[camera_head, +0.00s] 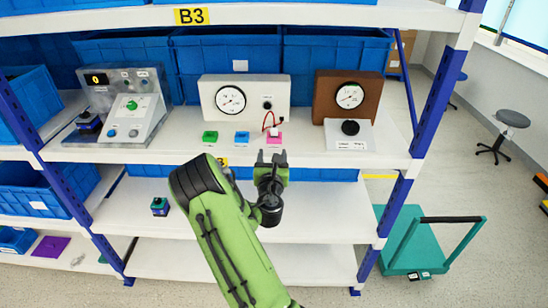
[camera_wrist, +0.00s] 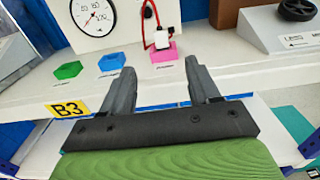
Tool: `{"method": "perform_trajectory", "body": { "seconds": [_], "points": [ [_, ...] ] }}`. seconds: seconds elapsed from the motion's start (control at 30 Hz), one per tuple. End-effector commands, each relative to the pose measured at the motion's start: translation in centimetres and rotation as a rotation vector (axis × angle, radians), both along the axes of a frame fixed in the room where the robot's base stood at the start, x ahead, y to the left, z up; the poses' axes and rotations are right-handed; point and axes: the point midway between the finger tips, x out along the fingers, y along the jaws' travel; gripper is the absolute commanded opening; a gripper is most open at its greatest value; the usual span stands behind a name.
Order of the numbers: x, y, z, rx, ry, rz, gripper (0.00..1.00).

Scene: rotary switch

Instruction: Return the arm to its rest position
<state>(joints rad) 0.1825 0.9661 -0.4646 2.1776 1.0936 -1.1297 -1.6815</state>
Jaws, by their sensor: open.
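My gripper (camera_head: 271,157) is in front of the shelf edge in the head view, its jaws pointing at the shelf. In the wrist view my gripper (camera_wrist: 164,82) shows two dark fingers spread apart with nothing between them. My green arm reaches up from the bottom of the head view. A brown box with a round gauge and a black rotary knob (camera_head: 350,127) stands at the right of the shelf. The knob also shows at the top right of the wrist view (camera_wrist: 298,9). The gripper is apart from it, to its lower left.
A white gauge box (camera_head: 245,97) stands mid-shelf, with green (camera_head: 210,137), blue (camera_head: 242,138) and pink (camera_head: 275,139) blocks before it. A red cable reaches the pink block. A grey control panel (camera_head: 124,108) stands left. A teal cart (camera_head: 425,240) stands right, below the shelf.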

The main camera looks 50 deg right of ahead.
Motion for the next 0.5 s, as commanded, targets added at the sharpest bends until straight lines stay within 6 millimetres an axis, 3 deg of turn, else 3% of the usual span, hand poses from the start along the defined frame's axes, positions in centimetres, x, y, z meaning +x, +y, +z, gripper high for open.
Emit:
{"method": "perform_trajectory", "body": {
  "seconds": [0.37,0.5],
  "points": [
    [0.0,0.0,0.0,0.001,-0.001,0.0,0.61],
    [-0.8,-0.1,1.7,0.101,-0.135,-0.063,0.61]
  ]
}}
